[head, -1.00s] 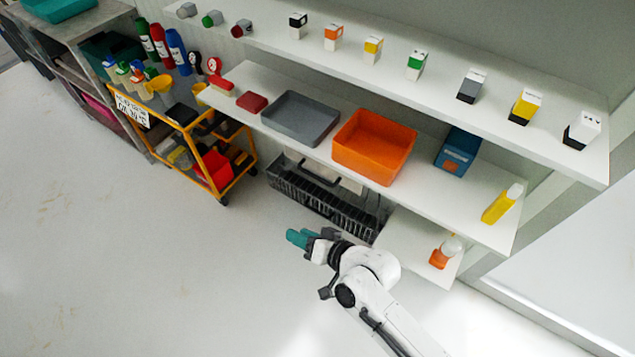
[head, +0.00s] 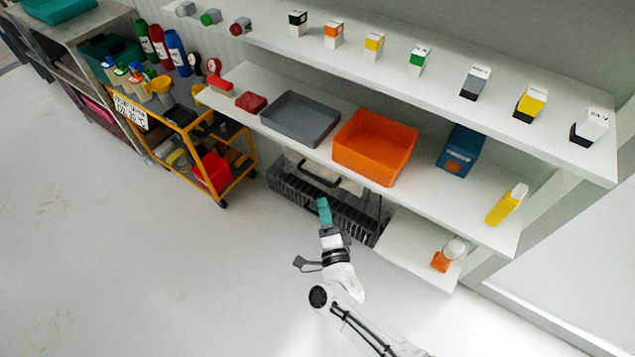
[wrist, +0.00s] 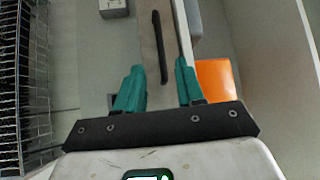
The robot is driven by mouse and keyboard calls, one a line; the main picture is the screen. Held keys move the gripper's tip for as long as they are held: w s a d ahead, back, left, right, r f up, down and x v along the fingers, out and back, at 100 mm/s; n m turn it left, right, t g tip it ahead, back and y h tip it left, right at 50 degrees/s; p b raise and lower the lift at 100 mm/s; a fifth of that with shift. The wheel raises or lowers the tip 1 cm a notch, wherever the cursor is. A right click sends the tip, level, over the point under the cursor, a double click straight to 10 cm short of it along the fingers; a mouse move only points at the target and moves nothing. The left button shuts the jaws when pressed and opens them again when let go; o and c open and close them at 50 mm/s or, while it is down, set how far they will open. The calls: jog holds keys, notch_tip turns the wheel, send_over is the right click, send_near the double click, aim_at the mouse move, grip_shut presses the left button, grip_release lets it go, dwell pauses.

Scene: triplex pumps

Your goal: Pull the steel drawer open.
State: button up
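The steel drawer is a pale front panel (head: 350,186) under the middle shelf, partly hidden by the shelf and a black rack. Its dark handle (head: 318,178) shows there. In the wrist view the panel (wrist: 148,30) carries a long black bar handle (wrist: 160,48). My gripper (head: 323,208) is in front of the rack, just below the handle in the head view.
A black slatted rack (head: 290,190) stands low under the shelf; its wires (wrist: 10,90) are at left in the wrist view. An orange bin (head: 375,145) and grey tray (head: 300,118) sit on the shelf. A yellow cart (head: 240,183) stands left. The floor is clear.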

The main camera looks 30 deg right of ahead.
jog(key=b+x, duration=0.1)
jog(key=x, duration=0.7)
jog(key=shift+w, duration=0.35)
jog(key=shift+d, duration=0.1)
grip_shut()
